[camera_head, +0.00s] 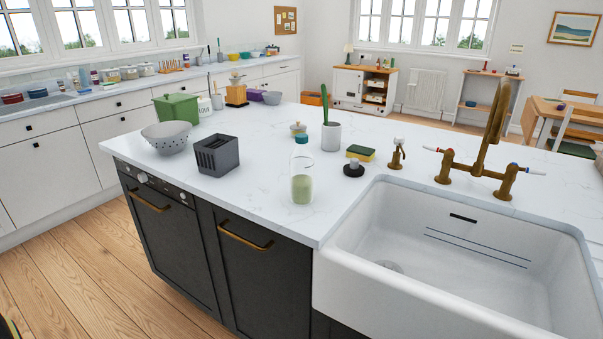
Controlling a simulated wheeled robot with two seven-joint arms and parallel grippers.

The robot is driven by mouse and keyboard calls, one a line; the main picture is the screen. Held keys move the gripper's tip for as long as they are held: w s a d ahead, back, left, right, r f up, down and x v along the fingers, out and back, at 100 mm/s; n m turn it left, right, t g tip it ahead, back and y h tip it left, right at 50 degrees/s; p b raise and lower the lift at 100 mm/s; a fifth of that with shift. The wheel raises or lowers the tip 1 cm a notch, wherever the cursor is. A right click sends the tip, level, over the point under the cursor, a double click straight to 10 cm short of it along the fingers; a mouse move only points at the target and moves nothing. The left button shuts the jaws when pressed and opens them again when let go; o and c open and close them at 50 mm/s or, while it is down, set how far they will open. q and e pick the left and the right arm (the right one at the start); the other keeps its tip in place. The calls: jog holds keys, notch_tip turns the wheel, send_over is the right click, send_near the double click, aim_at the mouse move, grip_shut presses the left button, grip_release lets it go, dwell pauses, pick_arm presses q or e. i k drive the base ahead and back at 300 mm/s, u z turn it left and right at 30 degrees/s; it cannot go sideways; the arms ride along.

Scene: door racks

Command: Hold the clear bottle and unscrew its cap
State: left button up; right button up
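The clear bottle (302,182) stands upright on the white island counter, left of the sink, near the counter's front edge. It is see-through with pale green contents in its lower part. A teal cap (303,144) shows at its top; I cannot tell how tightly it sits.
The white sink (345,240) and brass tap (490,130) are on the right. A black stopper (353,168), sponge (361,153) and cactus pot (331,137) stand near the bottle. A dark grey holder (216,157) and colander (167,137) are left. Counter between holder and bottle is clear.

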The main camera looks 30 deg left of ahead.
aim_at(302, 160)
jog(key=u, duration=0.4)
jog(key=k, duration=1)
jog(key=u, duration=1.05)
jog(key=i, duration=1.2)
jog(key=z, duration=0.7)
